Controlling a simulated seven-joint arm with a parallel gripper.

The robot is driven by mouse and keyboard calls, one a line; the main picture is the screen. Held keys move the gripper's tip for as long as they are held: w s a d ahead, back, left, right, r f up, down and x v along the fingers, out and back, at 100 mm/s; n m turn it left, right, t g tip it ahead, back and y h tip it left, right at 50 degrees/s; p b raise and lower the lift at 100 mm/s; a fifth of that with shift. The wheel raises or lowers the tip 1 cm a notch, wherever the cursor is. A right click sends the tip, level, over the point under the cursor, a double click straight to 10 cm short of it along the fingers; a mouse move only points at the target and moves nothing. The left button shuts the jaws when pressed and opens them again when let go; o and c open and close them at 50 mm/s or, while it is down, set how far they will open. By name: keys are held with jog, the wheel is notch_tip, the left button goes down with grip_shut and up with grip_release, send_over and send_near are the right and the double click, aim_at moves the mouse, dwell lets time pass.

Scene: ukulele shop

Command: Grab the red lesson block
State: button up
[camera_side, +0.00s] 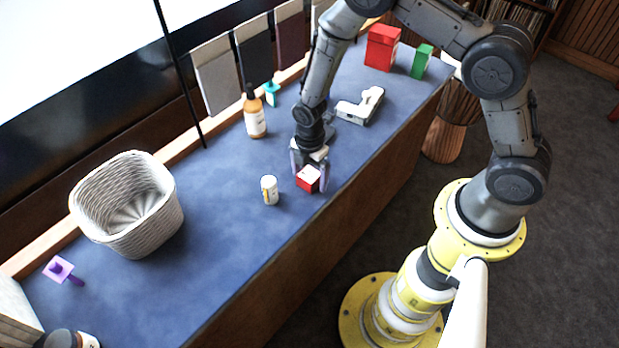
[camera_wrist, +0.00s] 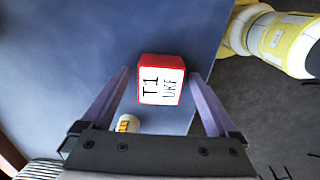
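The red lesson block (camera_side: 308,179) is a small red cube with a white label on the blue counter. In the wrist view its label on the block (camera_wrist: 161,80) reads "T1 UKE". My gripper (camera_side: 309,176) points down over the block. In the wrist view my gripper (camera_wrist: 160,88) has its two purple fingers apart, one on each side of the block. A gap shows between the block and each finger there, so the block does not look clamped.
A small white bottle (camera_side: 269,190) stands close to the left of the block. A white wicker basket (camera_side: 150,240) is farther left. A brown bottle (camera_side: 254,112), a white stapler-like tool (camera_side: 360,106) and a red box (camera_side: 381,48) stand behind. The counter's front edge is near the block.

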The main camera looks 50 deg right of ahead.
jog(key=c, duration=1.3)
jog(key=shift+r, duration=0.1)
